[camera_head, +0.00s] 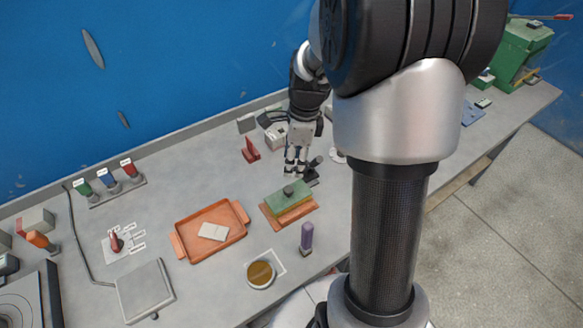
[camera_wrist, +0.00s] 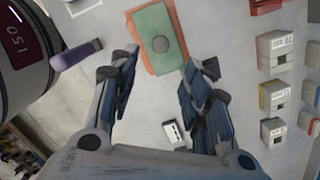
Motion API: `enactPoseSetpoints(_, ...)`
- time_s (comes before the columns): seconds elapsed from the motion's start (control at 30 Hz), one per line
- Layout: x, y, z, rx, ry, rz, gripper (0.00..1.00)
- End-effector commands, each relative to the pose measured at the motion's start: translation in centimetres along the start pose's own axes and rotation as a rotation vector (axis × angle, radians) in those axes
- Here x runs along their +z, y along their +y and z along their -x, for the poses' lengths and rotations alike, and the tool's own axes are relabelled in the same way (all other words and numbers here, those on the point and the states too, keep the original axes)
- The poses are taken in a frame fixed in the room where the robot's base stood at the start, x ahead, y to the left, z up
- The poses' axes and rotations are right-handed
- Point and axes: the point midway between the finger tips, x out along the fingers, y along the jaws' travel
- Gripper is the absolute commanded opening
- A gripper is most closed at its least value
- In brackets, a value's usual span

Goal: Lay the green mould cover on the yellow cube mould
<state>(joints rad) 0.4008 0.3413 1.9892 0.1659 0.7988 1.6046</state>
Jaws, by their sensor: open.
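The green mould cover (camera_head: 287,199) is a flat slab with a round grey knob. It lies on an orange base (camera_head: 296,214) near the bench's front edge. In the wrist view the cover (camera_wrist: 170,22) lies just beyond my fingertips. My gripper (camera_head: 296,172) hangs over the bench on the far side of the cover, apart from it. In the wrist view its two fingers (camera_wrist: 162,68) are spread with nothing between them. Several pale, labelled blocks stand at the right of the wrist view; one (camera_wrist: 277,96) has a yellowish side. I cannot tell which is the yellow cube mould.
An orange tray (camera_head: 184,246) holding a pale piece lies left of the cover. A purple-topped upright object (camera_head: 307,237) and an amber-filled dish (camera_head: 260,274) stand in front. A red object (camera_head: 250,150) is behind.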

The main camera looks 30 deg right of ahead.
Motion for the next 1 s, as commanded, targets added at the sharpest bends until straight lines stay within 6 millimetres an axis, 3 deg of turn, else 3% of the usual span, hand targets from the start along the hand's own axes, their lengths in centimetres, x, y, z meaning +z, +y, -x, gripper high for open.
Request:
enactPoseSetpoints(0.17, 1.7, 2.1, 3.5, -0.044, 0.006, 0.229, 0.44)
enactPoseSetpoints(0.3, 3.8, 6.7, 8.1, -0.113, 0.034, 0.645, 0.44)
enactPoseSetpoints(0.5, 4.9, 14.5, 12.5, -0.208, 0.119, 1.301, 0.44)
enactPoseSetpoints(0.73, 4.1, 21.1, 14.1, -0.284, 0.248, 1.891, 0.44)
enactPoseSetpoints(0.83, 3.7, 22.5, 14.1, -0.299, 0.289, 2.032, 0.44)
enactPoseSetpoints(1.0, 3.4, 23.2, 14.0, -0.304, 0.314, 2.116, 0.44)
